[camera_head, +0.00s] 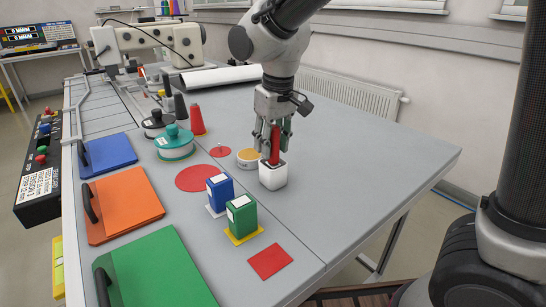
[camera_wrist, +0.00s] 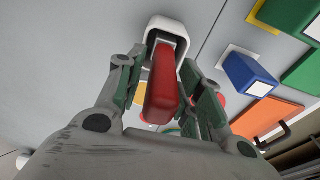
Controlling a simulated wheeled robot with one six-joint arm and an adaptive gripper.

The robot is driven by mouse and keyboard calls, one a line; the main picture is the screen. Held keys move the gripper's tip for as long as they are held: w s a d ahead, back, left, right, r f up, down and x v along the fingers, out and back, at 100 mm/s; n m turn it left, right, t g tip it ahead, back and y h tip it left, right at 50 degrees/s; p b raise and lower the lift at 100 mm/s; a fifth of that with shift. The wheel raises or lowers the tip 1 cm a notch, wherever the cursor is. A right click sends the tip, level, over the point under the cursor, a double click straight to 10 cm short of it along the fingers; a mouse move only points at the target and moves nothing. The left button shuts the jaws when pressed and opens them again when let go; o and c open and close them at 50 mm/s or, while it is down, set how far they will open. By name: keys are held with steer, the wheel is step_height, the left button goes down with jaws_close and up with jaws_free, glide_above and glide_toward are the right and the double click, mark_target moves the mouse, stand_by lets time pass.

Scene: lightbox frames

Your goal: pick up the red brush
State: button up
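The red brush (camera_head: 275,145) stands upright with its lower end in a white block-shaped holder (camera_head: 272,178) on the grey table. My gripper (camera_head: 273,151) points down over it, with a finger on each side of the red part. In the wrist view the red brush (camera_wrist: 161,85) lies between the green-padded fingers, and the white holder (camera_wrist: 166,25) shows beyond it. The fingers look spread, with a narrow gap at the left side of the brush. Contact on the right side is hard to tell.
A yellow-topped round tin (camera_head: 248,158) stands close left of the holder. Blue (camera_head: 220,190) and green (camera_head: 242,216) boxes stand nearer the front. The table right of the holder is clear.

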jaws_close()
step_height(320, 180, up, 10)
steer(key=shift+r, duration=0.1)
stand_by(0.6)
